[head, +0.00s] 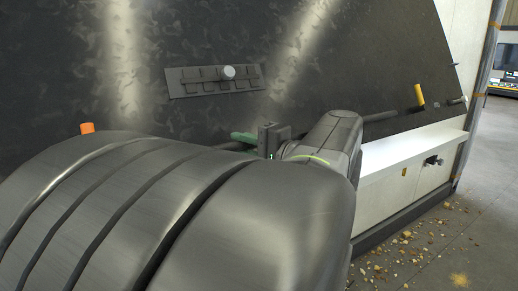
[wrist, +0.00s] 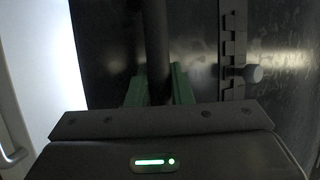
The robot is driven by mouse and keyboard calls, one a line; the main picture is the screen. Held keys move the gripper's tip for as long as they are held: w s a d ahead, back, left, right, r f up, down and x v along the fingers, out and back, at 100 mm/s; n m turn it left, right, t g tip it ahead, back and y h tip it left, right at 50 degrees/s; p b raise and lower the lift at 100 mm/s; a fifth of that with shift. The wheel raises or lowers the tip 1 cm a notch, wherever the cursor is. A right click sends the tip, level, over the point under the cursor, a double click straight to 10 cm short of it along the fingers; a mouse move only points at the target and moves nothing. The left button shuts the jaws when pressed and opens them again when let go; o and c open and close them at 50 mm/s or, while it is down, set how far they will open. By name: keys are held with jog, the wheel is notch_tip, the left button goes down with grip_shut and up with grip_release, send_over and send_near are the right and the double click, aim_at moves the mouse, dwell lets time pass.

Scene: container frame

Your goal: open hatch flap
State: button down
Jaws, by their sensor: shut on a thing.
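The hatch flap (head: 330,60) is a large dark, scuffed panel filling most of the head view, with a slanted right edge. A dark round bar (head: 385,115) runs along its lower part; it also shows upright in the wrist view (wrist: 156,40). My gripper (head: 262,140) has green fingers, which stand on both sides of the bar in the wrist view (wrist: 159,85), shut on it. My arm hides the flap's lower left and part of the bar. I cannot tell how far the flap stands open.
A dark segmented strip (head: 190,82) with a pale round knob (head: 228,72) is on the panel. An orange peg (head: 87,127) and a yellow peg (head: 419,95) stick out. A white ledge (head: 410,148) is at right. The floor (head: 440,245) there is open, with scattered debris.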

jog(key=shift+s+d+r, duration=0.15)
jog(key=shift+s+r, duration=0.05)
jog(key=shift+r, duration=0.2)
jog(key=shift+f, duration=0.1)
jog(key=c, duration=1.6)
grip_release()
jog(key=shift+w, duration=0.1)
jog(key=o, duration=0.3)
jog(key=shift+f, duration=0.15)
jog(key=b+v, duration=0.3)
jog(key=v, duration=1)
jog(key=shift+d, duration=0.2)
jog(key=shift+a, duration=0.1)
